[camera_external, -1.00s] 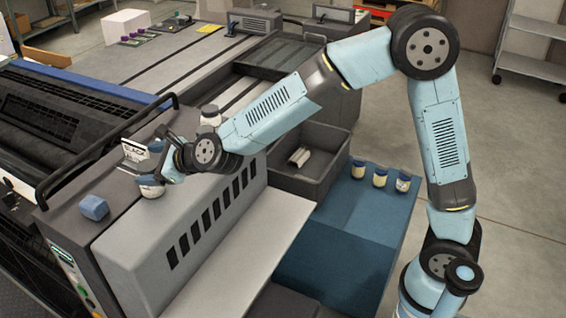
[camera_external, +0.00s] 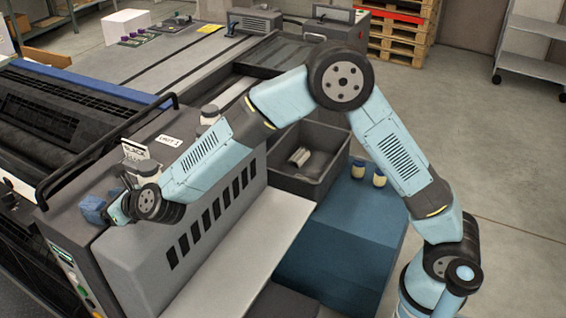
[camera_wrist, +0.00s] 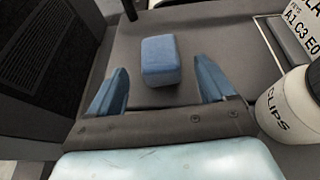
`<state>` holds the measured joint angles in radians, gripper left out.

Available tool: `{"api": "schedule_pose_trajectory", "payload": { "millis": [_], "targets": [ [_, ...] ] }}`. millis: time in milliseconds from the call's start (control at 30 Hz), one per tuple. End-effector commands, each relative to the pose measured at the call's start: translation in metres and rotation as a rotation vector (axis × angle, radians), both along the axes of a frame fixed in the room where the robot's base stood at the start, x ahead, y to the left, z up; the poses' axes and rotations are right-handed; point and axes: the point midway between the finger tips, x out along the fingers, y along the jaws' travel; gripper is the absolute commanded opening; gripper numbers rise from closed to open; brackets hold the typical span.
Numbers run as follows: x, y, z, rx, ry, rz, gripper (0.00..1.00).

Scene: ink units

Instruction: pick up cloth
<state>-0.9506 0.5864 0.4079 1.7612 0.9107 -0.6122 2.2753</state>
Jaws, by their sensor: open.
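The cloth (camera_external: 92,208) looks like a small blue folded block. It lies on the left end of the grey machine top, partly behind my gripper (camera_external: 116,207) in the external view. In the wrist view the cloth (camera_wrist: 161,58) sits ahead, roughly centred between the two blue fingers of my gripper (camera_wrist: 160,72). The fingers are apart and nothing is held between them. I cannot tell the exact height of the fingers above the surface.
A white jar marked CLIPS (camera_wrist: 287,105) stands close to the right finger, with a lettered card (camera_wrist: 300,28) behind it. A grey bin (camera_external: 310,165) lies to the right.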

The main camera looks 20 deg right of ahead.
Motion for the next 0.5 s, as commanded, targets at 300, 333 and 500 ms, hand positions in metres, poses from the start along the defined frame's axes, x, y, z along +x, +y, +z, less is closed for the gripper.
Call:
{"api": "schedule_pose_trajectory", "payload": {
  "millis": [300,333,500],
  "targets": [
    [0.014,0.017,-0.009,-0.001,0.0,0.0,0.83],
    [0.017,0.021,-0.011,-0.001,0.001,0.0,0.83],
    [0.03,0.036,-0.019,-0.001,0.0,0.0,0.83]
  ]
}}
